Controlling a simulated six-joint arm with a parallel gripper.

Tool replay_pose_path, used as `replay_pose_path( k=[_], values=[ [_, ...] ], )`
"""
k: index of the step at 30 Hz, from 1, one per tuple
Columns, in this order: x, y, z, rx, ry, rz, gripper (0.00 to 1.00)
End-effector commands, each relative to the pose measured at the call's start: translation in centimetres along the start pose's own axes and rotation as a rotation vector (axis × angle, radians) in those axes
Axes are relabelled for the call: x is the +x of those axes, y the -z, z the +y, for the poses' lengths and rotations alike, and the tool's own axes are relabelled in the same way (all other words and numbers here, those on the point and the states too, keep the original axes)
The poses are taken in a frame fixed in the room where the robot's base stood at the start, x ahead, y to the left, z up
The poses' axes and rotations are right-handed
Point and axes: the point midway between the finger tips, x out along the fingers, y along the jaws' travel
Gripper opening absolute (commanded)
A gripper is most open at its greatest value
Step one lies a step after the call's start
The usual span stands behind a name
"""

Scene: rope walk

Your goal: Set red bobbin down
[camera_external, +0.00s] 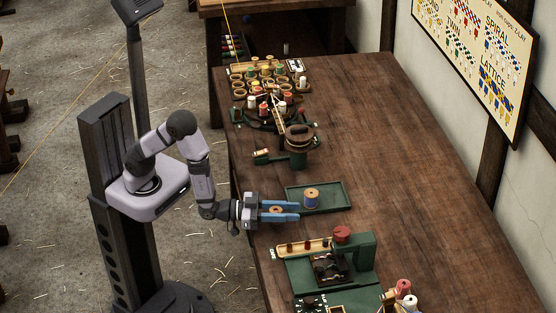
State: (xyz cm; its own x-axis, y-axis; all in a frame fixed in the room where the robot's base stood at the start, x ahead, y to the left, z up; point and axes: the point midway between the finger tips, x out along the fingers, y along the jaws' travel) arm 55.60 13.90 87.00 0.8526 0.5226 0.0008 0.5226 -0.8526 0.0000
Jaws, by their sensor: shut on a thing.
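My gripper (281,212) has blue fingers and is at the left long edge of the wooden bench, just left of the green tray. It is shut on a small bobbin (277,209), whose wooden top shows between the fingers. The fingers hide its sides, so its thread colour is hard to tell. I cannot tell whether it touches anything below. The green tray (338,199) lies flat on the bench.
A green machine with a red knob (342,235) stands in front of the tray. A green post with a wooden wheel (299,138) stands behind it. Several coloured bobbins (265,71) crowd the far end. The bench (400,165) is clear to the right.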

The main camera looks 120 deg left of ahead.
Motion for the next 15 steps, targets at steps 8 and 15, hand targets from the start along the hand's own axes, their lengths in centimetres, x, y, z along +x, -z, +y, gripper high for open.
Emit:
replay_pose_path(
  k=[8,15],
  values=[
    [0.0,-2.7,0.0,0.001,-0.001,-0.001,0.1],
    [0.0,-2.7,0.0,-0.001,0.0,0.001,0.1]
  ],
)
